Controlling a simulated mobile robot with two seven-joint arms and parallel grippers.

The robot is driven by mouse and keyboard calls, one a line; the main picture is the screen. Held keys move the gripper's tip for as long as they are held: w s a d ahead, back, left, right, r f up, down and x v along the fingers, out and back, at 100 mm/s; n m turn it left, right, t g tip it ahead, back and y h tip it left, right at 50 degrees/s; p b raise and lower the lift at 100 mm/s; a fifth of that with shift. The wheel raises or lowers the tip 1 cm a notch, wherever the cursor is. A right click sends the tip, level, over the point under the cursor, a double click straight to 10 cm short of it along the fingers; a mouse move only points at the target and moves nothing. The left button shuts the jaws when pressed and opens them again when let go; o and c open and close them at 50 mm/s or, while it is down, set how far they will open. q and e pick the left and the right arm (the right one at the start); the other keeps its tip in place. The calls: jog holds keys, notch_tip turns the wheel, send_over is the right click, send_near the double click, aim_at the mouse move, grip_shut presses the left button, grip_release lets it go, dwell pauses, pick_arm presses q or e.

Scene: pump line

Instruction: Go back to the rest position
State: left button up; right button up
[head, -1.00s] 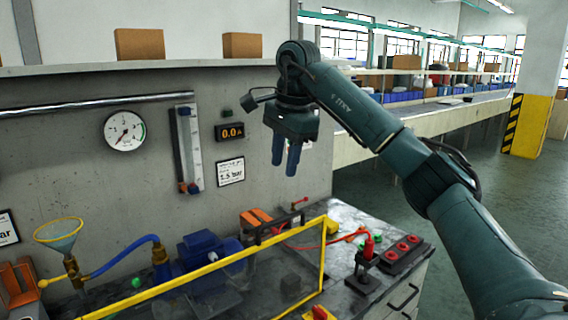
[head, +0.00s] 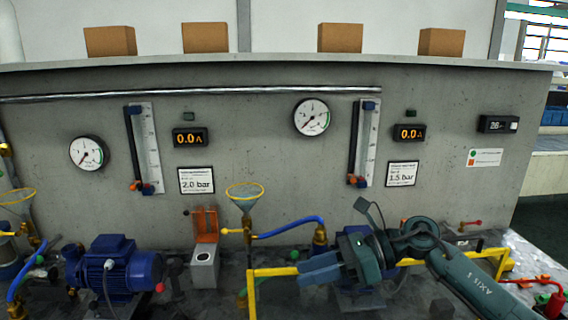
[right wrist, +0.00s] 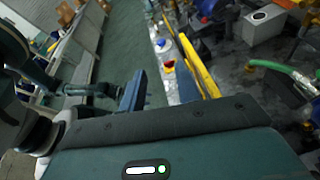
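My right gripper (head: 318,268) is in the head view, low and right of centre, in front of the right-hand pump bench and over the yellow guard frame (head: 275,271).
A blue pump (head: 120,270) stands at the left, beside a grey box with an orange lid (head: 204,262). A funnel (head: 246,196) and a blue hose (head: 288,227) stand near the gripper. Gauges (head: 311,117) line the wall. Free air lies above the bench.

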jog(key=s+a+f+m+t+y, duration=0.1)
jog(key=s+a+m+t+y, duration=0.1)
jog(key=a+m+t+y, duration=0.3)
jog(key=s+d+f+m+t+h, duration=0.2)
jog(key=d+f+m+t+h, duration=0.3)
jog(key=m, duration=0.7)
jog(key=s+d+f+m+t+h, duration=0.2)
jog(key=f+m+t+h, duration=0.15)
jog(key=f+m, duration=0.6)
jog(key=s+d+f+m+t+h, duration=0.25)
jog(key=d+f+m+h, duration=0.2)
jog(key=m, duration=0.95)
jog(key=s+d+f+m+g+h, duration=0.3)
jog(key=s+f+m+g, duration=0.2)
jog(key=s+f+m, duration=0.3)
jog(key=s+f, duration=0.2)
jog(key=s, duration=0.2)
jog(key=shift+f, duration=0.3)
